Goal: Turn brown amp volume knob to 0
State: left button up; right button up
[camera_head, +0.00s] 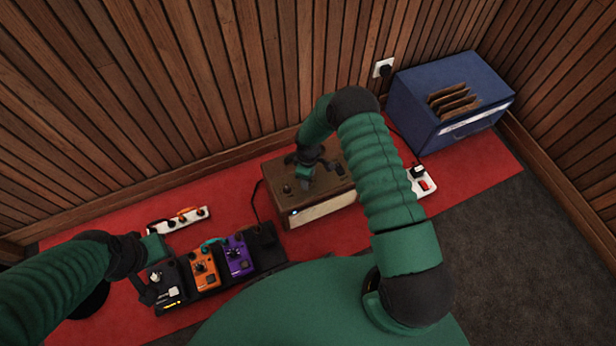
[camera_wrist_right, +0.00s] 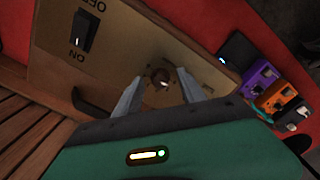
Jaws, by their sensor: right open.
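The brown amp (camera_head: 330,195) stands on the red carpet near the wooden wall. In the right wrist view its top panel (camera_wrist_right: 125,52) carries a dark round knob (camera_wrist_right: 160,78) with a light mark, and a black rocker switch (camera_wrist_right: 84,30) labelled OFF and ON. My right gripper (camera_head: 307,170) hangs over the amp's top. In the wrist view my right gripper (camera_wrist_right: 160,90) is open, its two fingers on either side of the knob, with no clear contact. My left gripper (camera_head: 148,270) is at the left pedal; its finger state is unclear.
A pedalboard with an orange pedal (camera_head: 204,270) and a purple pedal (camera_head: 238,257) lies left of the amp. A white power strip (camera_head: 178,220) lies behind it, another (camera_head: 420,182) right of the amp.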

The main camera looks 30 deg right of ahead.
notch_tip(320, 180, up, 17)
jog(key=p, duration=0.7)
jog(key=shift+f, duration=0.15)
